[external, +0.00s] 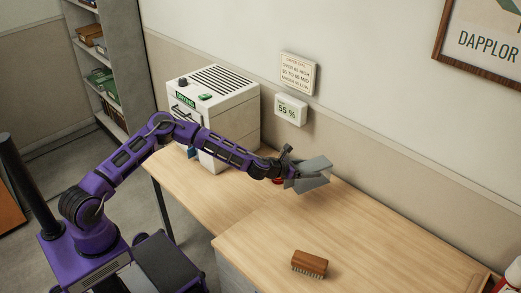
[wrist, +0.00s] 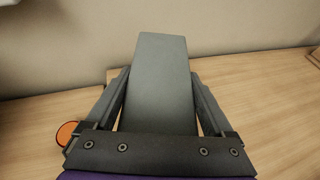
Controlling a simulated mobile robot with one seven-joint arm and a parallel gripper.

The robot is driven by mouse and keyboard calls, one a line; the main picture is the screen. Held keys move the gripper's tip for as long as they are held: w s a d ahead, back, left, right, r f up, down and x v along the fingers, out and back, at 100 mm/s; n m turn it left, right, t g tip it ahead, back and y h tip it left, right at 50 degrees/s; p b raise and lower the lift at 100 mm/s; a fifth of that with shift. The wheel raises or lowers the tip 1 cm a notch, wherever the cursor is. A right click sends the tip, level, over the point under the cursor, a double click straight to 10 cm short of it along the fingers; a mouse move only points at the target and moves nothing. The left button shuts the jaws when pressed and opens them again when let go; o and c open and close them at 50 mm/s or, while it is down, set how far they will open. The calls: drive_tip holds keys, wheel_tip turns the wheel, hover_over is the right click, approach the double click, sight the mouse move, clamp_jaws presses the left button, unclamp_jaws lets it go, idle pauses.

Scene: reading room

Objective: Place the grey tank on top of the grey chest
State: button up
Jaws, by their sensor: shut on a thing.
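The grey tank (wrist: 160,75), a plain box-like block, fills the middle of the wrist view between my two fingers. My gripper (external: 300,175) is shut on it. In the external view the tank (external: 314,164) is tilted, partly covered by the fingers, and appears above the desk near the back wall. A grey chest-like unit (external: 232,270) shows at the lower middle of the external view, under a wooden top (external: 345,240). My gripper is behind and above that top. Whether the tank touches anything below is hidden.
A wooden brush (external: 310,263) lies on the nearer wooden top. A white machine (external: 227,115) stands at the desk's left end. A small red-orange round thing (wrist: 67,133) lies beside my gripper. A red-and-white item (external: 508,277) is at the right corner. Much of the nearer top is clear.

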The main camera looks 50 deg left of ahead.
drive_tip(key=s+d+r+m+h, duration=0.1)
drive_tip(key=d+r, duration=0.1)
drive_tip(key=d, duration=0.3)
drive_tip(key=s+d+r, duration=0.2)
drive_tip(key=d, duration=0.3)
drive_tip(key=f, duration=0.9)
drive_tip(key=shift+w+d+f+b, duration=0.1)
drive_tip(key=shift+d+f+b, duration=0.1)
drive_tip(key=shift+f+b, duration=0.15)
drive_tip(key=shift+f, duration=0.1)
drive_tip(key=shift+f, duration=0.1)
drive_tip(key=o, duration=1.2)
